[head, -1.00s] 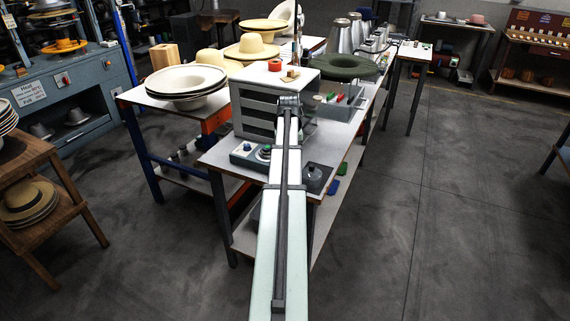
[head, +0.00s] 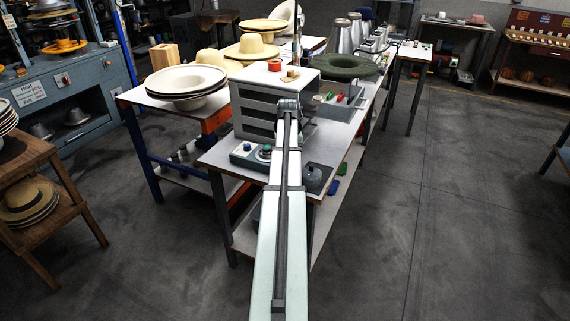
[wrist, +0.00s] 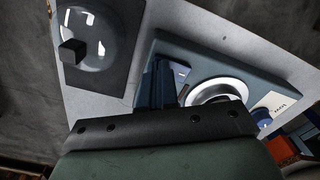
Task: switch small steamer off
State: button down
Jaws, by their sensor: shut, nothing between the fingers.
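A blue-grey control box (head: 243,160) stands at the near left of the table. It also shows in the wrist view (wrist: 160,47), with a round silver-ringed control (wrist: 215,92), a blue knob (wrist: 262,115) and a white label too small to read. A small domed lidded pot (head: 312,178) on a dark plate, perhaps the small steamer, stands right of my arm; its black lid knob (wrist: 72,50) shows in the wrist view. My gripper (wrist: 163,72) is shut and empty, over the box beside the silver ring; contact cannot be told. My arm hides it in the head view.
A grey slatted cabinet (head: 262,97) stands behind the control box. A tray with coloured handles (head: 340,108) and a green hat (head: 347,66) are farther back. Pale hats (head: 187,80) lie on the left table. Floor to the right is clear.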

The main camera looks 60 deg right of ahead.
jog(key=shift+r, duration=3.45)
